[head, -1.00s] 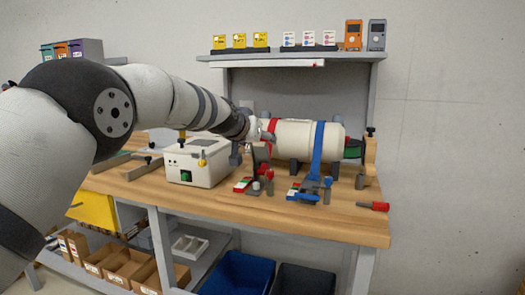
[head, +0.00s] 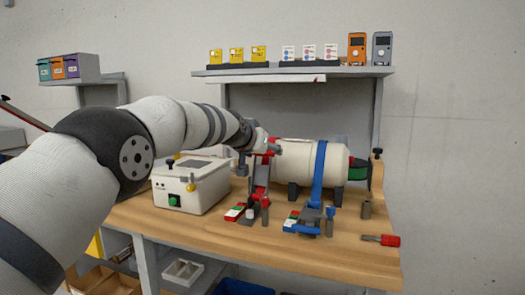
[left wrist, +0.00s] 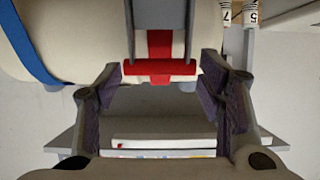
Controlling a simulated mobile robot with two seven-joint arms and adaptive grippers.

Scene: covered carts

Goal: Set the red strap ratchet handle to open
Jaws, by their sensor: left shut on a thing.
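The red strap (head: 275,146) runs around the left part of a cream tank (head: 300,155) lying on the bench. My left gripper (head: 257,143) is at the top of this red handle, beside the tank. In the left wrist view, the red handle bar (left wrist: 160,68) lies crosswise between the two dark-padded fingers of my left gripper (left wrist: 172,95), which is shut on it. The exact finger contact is hard to see. My right gripper is not in view.
A blue strap (head: 318,170) with its own ratchet (head: 305,222) is just right of the red one. A cream box (head: 190,190) stands close at left. A red-handled tool (head: 388,240) lies at the bench's right front. A shelf (head: 290,71) hangs above.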

